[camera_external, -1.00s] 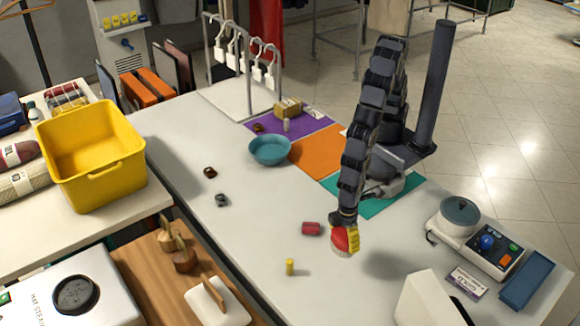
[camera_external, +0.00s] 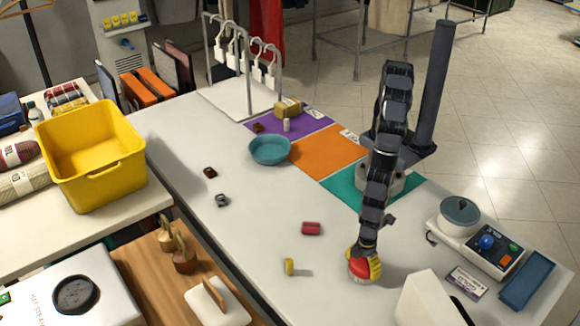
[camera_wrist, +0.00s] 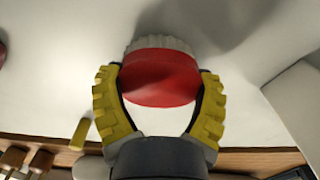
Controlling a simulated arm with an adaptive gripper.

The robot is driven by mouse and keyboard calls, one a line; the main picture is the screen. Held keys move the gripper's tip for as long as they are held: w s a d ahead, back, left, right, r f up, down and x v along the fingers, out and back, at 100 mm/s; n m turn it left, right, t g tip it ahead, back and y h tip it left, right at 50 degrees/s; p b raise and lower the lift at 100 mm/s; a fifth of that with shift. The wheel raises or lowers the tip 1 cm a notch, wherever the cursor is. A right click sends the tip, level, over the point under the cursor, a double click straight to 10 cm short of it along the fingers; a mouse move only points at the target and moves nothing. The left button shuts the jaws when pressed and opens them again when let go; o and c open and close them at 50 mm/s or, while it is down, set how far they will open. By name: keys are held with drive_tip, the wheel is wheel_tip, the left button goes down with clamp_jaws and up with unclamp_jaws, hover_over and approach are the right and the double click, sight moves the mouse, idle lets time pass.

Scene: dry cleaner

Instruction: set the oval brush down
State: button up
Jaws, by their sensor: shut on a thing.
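The oval brush (camera_external: 361,271) has a red back and pale bristles. My gripper (camera_external: 366,264) has yellow fingers and is shut on the brush near the front edge of the white table. In the wrist view the brush (camera_wrist: 160,77) sits between the two yellow fingertips of my gripper (camera_wrist: 160,90), with its bristles at the far side. The brush is at or very near the table surface; I cannot tell whether it touches.
A red cylinder (camera_external: 312,228) and a small yellow cylinder (camera_external: 289,266) are on the white table (camera_external: 250,225) to the left. A white angled box (camera_external: 430,300) stands close on the right. A scale (camera_external: 480,240) and a blue tray (camera_external: 527,281) are farther right.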

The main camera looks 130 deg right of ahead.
sight(363, 262)
drive_tip(key=shift+f, duration=0.1)
drive_tip(key=o, duration=1.1)
wheel_tip(363, 262, up, 12)
drive_tip(key=shift+r, duration=0.2)
